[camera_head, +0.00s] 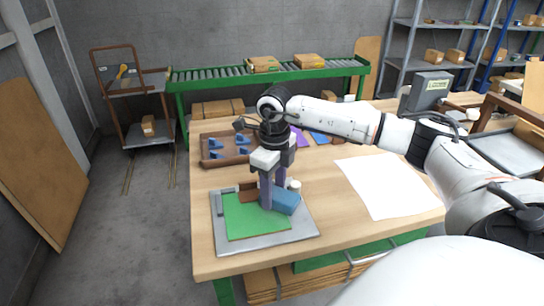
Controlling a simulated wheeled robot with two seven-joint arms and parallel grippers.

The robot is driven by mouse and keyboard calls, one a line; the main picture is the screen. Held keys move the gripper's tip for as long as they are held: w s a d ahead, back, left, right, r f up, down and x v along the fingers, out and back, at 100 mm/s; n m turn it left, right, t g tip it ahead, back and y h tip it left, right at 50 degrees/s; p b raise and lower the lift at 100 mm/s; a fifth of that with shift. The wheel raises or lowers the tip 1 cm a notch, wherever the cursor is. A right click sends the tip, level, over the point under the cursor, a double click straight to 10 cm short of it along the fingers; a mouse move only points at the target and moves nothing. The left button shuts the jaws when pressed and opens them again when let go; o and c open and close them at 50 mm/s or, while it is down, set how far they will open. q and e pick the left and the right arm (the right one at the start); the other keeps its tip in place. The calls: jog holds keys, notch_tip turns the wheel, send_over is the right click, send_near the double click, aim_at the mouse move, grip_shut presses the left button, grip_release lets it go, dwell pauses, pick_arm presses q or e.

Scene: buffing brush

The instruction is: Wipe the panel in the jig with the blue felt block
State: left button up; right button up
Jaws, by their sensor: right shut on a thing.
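My right gripper (270,190) points down over the jig and is shut on the blue felt block (286,202). The block is at the right part of the green panel (246,222); I cannot tell whether it touches the panel. The panel lies in the grey jig (300,236) near the table's front left corner. A small brown piece (248,193) sits at the jig's back edge, partly behind the gripper. My left gripper is not in view.
A brown tray (206,162) with several blue pieces stands behind the jig on the wooden table (335,222). A white sheet (385,185) lies to the right. Purple and blue flat pieces (320,138) lie at the back. A small white cylinder (295,185) stands by the gripper.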

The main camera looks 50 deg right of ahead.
jog(key=shift+r+p, duration=2.3)
jog(key=shift+r, duration=0.65)
jog(key=shift+r+p, duration=1.25)
jog(key=shift+r, duration=0.3)
